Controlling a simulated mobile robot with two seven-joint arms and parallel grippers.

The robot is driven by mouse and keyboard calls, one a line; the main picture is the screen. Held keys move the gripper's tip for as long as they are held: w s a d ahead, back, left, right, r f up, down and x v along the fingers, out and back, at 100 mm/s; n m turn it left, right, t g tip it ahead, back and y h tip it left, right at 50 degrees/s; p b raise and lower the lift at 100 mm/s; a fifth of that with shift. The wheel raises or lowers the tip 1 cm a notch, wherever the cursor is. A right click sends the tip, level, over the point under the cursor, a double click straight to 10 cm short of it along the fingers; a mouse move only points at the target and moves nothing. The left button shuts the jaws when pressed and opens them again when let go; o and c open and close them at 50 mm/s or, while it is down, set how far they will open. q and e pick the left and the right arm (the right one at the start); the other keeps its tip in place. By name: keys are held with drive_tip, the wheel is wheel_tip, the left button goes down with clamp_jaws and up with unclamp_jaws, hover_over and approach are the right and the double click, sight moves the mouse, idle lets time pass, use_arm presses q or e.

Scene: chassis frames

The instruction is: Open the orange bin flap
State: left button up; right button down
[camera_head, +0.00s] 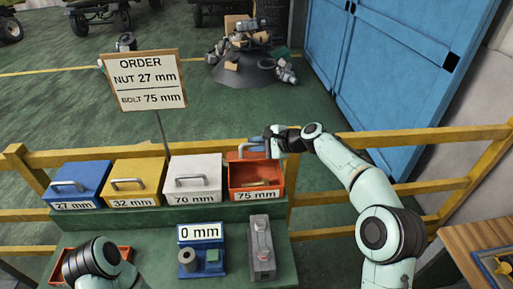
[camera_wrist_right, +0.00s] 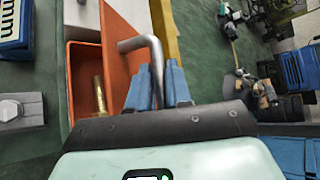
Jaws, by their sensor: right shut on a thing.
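The orange bin (camera_head: 257,190) labelled 75 mm stands at the right end of the bin row in the head view. Its flap (camera_head: 242,155) is raised, and brass-coloured bolts show inside. In the right wrist view the orange flap (camera_wrist_right: 117,70) stands beside the open bin (camera_wrist_right: 84,70), with a bolt (camera_wrist_right: 99,95) inside. My right gripper (camera_head: 262,146) is at the flap's top edge; in the right wrist view its blue fingers (camera_wrist_right: 158,85) are shut on the grey bent flap handle (camera_wrist_right: 152,50). My left arm shows at the lower left, but its gripper is not visible.
Blue (camera_head: 77,184), yellow (camera_head: 134,181) and white (camera_head: 193,179) bins with closed flaps stand to the left. A yellow rail (camera_head: 400,138) runs behind. A 0 mm gauge (camera_head: 200,250) and a grey metal block (camera_head: 262,250) sit in front. An order sign (camera_head: 145,80) rises behind the bins.

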drive_tip(key=shift+w+r, duration=0.25)
drive_tip(key=shift+w, duration=0.05)
idle(0.4)
drive_tip(key=c, duration=1.2)
unclamp_jaws()
drive_tip(key=shift+o, duration=0.2)
drive_tip(key=shift+d, duration=0.1)
drive_tip(key=shift+s+d+r, duration=0.15)
drive_tip(key=shift+d+r, duration=0.05)
drive_tip(key=shift+d, duration=0.05)
use_arm(q)
drive_tip(key=shift+s+f+b, duration=0.5)
drive_tip(key=shift+s+f, duration=0.15)
drive_tip(key=shift+s, duration=0.15)
use_arm(e)
drive_tip(key=v, duration=1.2)
drive_tip(key=shift+d+r, duration=0.2)
drive_tip(key=shift+r, duration=0.05)
